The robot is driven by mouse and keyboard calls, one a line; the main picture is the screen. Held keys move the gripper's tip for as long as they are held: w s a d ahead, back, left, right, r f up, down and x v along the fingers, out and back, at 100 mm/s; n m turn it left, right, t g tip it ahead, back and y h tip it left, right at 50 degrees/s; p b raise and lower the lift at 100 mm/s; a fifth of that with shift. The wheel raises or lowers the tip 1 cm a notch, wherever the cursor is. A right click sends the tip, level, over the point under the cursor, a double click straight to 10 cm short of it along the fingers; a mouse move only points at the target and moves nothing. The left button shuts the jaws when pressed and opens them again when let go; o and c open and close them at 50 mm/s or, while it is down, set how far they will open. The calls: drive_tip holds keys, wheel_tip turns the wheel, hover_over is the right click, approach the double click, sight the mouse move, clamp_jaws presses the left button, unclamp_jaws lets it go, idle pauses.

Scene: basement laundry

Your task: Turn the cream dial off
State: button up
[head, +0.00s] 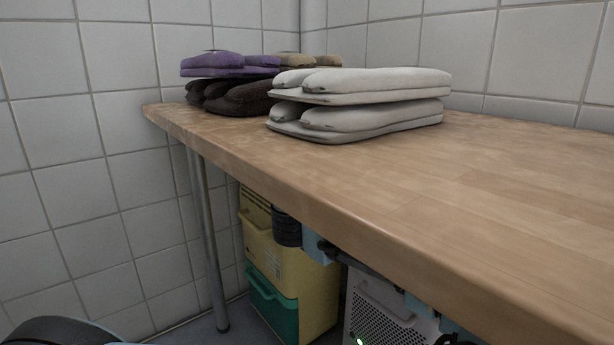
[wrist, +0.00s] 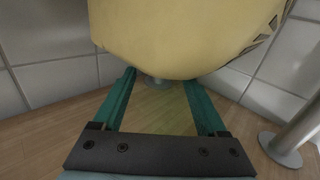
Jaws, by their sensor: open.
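I cannot make out a cream dial for certain in either view. In the wrist view a large pale yellow rounded thing (wrist: 185,35) fills the top of the picture, close beyond my gripper (wrist: 159,78). My gripper's two teal fingers are apart with nothing held between them. Whether the fingertips touch the yellow thing I cannot tell. In the head view a yellow box-like unit (head: 308,285) stands under the table, with a teal drawer-like part (head: 270,308) low on its front. My gripper is not clearly visible there.
A wooden table (head: 440,195) spans the head view, its front edge overhanging the unit. Folded grey towels (head: 370,118) and darker and purple ones (head: 225,65) lie on it. A metal leg (head: 208,240) stands left. A white perforated case (head: 385,312) stands right of the unit.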

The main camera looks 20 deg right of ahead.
drive_tip(key=shift+b+x, duration=0.5)
drive_tip(key=shift+x, duration=1.8)
clamp_jaws()
